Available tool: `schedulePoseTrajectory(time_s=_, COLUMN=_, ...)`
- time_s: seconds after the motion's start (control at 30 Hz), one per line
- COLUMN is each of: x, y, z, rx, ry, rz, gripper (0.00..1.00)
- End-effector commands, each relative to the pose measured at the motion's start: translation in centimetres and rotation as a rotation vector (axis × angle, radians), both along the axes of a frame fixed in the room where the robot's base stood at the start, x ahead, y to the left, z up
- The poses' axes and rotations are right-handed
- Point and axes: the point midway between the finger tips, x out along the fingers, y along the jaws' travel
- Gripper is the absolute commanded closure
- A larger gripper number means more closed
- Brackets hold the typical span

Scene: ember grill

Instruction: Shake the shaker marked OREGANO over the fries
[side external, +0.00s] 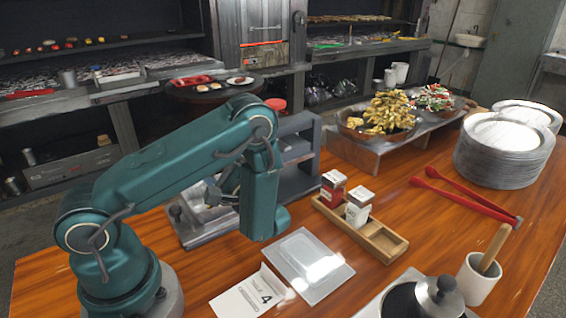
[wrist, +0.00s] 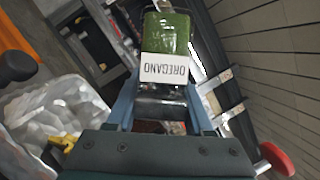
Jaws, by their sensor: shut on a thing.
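My gripper (wrist: 160,112) is shut on the oregano shaker (wrist: 166,32), which has a green band and a white label reading OREGANO, upside down in the wrist view. In the side view my gripper (side external: 226,190) is mostly behind my own arm, and I cannot make out the shaker there. A heaped bowl of yellow food that looks like the fries (side external: 388,112) stands on a raised grey stand at the back, well to the right of my gripper. In the wrist view a crumpled silvery surface with a small yellow piece (wrist: 63,142) shows at lower left.
A wooden rack (side external: 385,240) holds a red shaker (side external: 333,186) and a white-labelled one (side external: 359,205); its front end is empty. A grey appliance (side external: 300,165) stands behind my arm.

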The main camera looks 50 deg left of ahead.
Motion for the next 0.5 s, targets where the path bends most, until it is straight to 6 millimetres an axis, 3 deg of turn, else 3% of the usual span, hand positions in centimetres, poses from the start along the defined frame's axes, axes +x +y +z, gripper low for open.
schedulePoseTrajectory(time_s=0.1, x=0.0, y=0.0, z=-0.3, rx=0.000, ry=0.000, rz=0.000, gripper=0.88)
schedulePoseTrajectory(time_s=0.4, x=0.0, y=0.0, z=3.0, rx=-0.001, ry=-0.003, rz=0.001, gripper=0.88)
schedulePoseTrajectory(time_s=0.5, x=0.0, y=0.0, z=2.2, rx=0.001, ry=0.004, rz=0.001, gripper=0.88)
